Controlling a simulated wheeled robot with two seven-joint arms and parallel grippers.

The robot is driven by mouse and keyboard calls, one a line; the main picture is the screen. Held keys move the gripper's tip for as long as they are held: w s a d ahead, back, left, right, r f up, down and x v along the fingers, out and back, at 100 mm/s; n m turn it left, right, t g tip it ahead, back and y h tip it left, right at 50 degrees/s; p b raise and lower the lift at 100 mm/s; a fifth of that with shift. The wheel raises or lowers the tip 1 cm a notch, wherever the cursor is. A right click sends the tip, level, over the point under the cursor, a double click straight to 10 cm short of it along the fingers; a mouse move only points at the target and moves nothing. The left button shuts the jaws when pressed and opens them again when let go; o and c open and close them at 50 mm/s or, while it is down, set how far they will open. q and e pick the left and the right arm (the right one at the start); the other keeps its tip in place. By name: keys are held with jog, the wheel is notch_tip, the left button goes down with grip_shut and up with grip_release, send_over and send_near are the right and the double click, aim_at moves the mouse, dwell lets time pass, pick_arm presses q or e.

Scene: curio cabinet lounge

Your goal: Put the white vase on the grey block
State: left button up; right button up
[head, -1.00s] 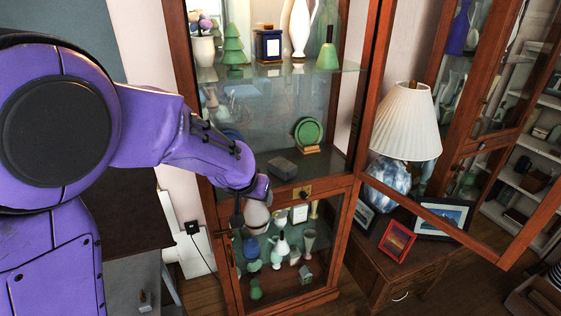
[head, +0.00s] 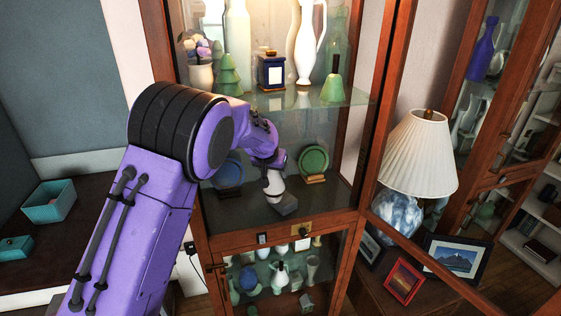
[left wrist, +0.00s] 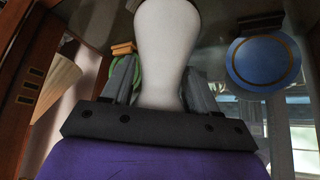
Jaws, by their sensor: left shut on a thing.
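The white vase (head: 274,186) is held in my left gripper (head: 271,168), inside the open cabinet on the middle shelf level. In the left wrist view the vase (left wrist: 166,50) stands between the two fingers of the gripper (left wrist: 152,85), which are shut on it. The grey block (head: 287,206) lies on the shelf near its front edge. The base of the vase appears right at or just above the block; I cannot tell if they touch. The block is not seen in the left wrist view. My right gripper is not in view.
A blue plate (head: 229,172) stands left of the vase and a green plate (head: 314,162) right of it. A glass shelf (head: 300,97) with several ornaments is above. The open glass door and a lamp (head: 420,153) are to the right.

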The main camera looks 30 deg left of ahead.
pick_arm(q)
jog(key=w+f+p, duration=0.2)
jog(key=w+f, duration=0.1)
jog(key=w, duration=0.3)
jog(key=shift+w+a, duration=0.25)
jog(key=shift+a, duration=0.1)
jog(key=o, duration=1.3)
jog(key=shift+w+f+p, duration=0.15)
jog(key=shift+f+p, duration=0.05)
jog(key=shift+p, duration=0.1)
jog(key=b, duration=0.6)
send_near(273, 191)
jog(key=x, duration=0.6)
jog(key=shift+d, duration=0.1)
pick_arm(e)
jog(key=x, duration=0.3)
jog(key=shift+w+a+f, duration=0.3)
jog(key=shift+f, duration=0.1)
